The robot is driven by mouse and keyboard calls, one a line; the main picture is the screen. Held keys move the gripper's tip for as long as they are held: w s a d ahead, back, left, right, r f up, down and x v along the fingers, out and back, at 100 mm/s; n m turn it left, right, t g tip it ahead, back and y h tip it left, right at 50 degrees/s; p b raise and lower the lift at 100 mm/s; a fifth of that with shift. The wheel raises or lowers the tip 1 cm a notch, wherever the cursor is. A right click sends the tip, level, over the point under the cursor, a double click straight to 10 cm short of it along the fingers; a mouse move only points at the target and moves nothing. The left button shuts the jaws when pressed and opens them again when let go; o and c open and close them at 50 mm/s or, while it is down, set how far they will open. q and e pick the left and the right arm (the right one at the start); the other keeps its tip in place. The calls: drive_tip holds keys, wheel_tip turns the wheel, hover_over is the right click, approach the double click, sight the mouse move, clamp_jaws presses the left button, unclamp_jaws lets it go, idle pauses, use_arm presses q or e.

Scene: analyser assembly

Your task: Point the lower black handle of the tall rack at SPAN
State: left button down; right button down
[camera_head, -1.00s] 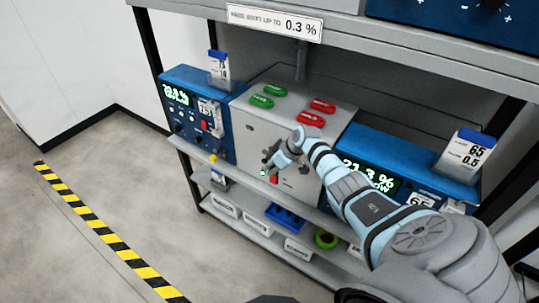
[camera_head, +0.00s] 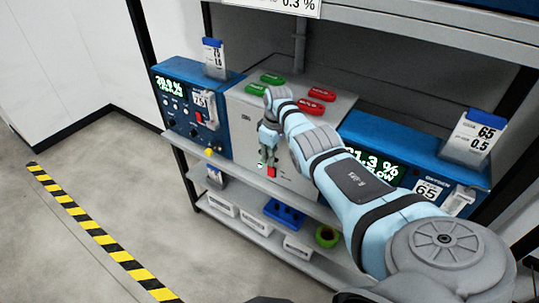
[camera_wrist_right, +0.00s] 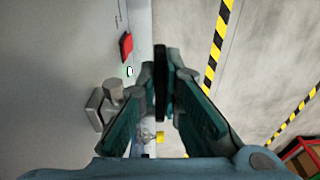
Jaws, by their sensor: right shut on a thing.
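The tall rack's grey panel (camera_head: 243,135) stands between two blue analysers. My right gripper (camera_head: 264,160) is at the lower middle of its front face. In the right wrist view, the fingers of the right gripper (camera_wrist_right: 160,100) are closed on both sides of a thin black handle (camera_wrist_right: 161,80), which appears edge-on. A red handle (camera_wrist_right: 126,46) and a small green light (camera_wrist_right: 129,72) are beside it on the panel; the red handle also shows in the head view (camera_head: 272,171). The SPAN marking is not readable. My left gripper is not in view.
The left analyser (camera_head: 178,110) and right analyser (camera_head: 372,128) flank the panel. Green tags (camera_head: 272,78) and red tags (camera_head: 313,107) lie on its top. A lower shelf holds a blue bin (camera_head: 285,216) and a green roll (camera_head: 327,236). Striped floor tape (camera_head: 85,225) runs at left.

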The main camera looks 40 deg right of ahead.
drive_tip(key=c, duration=1.7)
unclamp_jaws()
drive_tip(key=shift+w, duration=0.1)
drive_tip(key=shift+a, duration=0.1)
